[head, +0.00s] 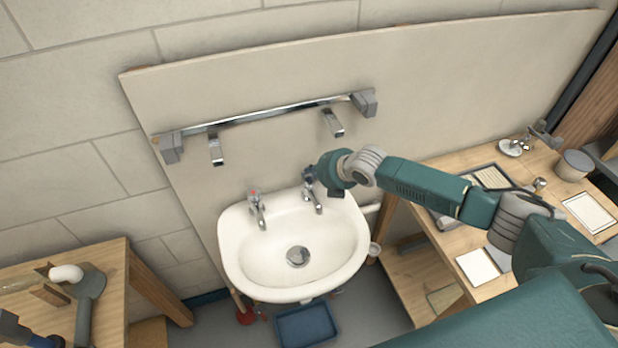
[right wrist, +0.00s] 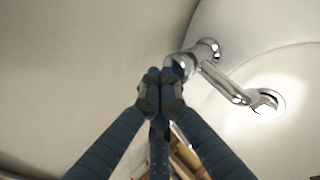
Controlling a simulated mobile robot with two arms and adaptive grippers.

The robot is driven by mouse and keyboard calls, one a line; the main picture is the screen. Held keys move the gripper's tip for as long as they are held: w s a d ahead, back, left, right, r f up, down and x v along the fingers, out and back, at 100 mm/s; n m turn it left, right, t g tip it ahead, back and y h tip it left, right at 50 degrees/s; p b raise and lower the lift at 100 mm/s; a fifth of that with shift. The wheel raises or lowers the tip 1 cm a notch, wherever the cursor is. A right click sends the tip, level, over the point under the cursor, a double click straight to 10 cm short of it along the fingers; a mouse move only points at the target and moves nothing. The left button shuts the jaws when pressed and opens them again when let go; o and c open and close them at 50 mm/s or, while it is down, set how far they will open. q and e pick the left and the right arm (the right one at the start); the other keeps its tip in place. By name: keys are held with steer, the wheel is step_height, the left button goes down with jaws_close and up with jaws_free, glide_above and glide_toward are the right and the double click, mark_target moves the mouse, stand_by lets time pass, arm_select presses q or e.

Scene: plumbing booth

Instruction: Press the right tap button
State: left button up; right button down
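The right tap (head: 316,203) is a chrome tap on the back right rim of the white washbasin (head: 231,250). In the right wrist view the chrome tap (right wrist: 207,72) lies just right of the fingertips, its spout over the basin. My right gripper (head: 309,179) is at the top of this tap and partly hides it. In the right wrist view my right gripper (right wrist: 161,80) has its dark blue fingers together, with nothing visible between them. The tap's button is hidden or too small to make out, and I cannot tell whether the fingertips touch it.
The left tap (head: 257,210), with a red mark, stands on the same rim. A chrome rail (head: 265,115) with two spouts is on the panel above. A wooden bench (head: 130,290) is at left, a cluttered worktable (head: 440,245) at right. A blue tray (head: 305,326) lies below the basin.

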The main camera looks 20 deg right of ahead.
mark_target(310, 180)
steer(key=shift+s+f+b, duration=0.1)
steer(key=shift+f+b, duration=0.25)
steer(key=shift+f, duration=0.15)
steer(key=shift+r, duration=0.15)
stand_by(0.4)
steer(key=shift+r+p, duration=0.9)
steer(key=shift+r, duration=0.05)
steer(key=shift+r, duration=0.15)
step_height(310, 180, up, 5)
steer(key=p, duration=0.4)
stand_by(0.4)
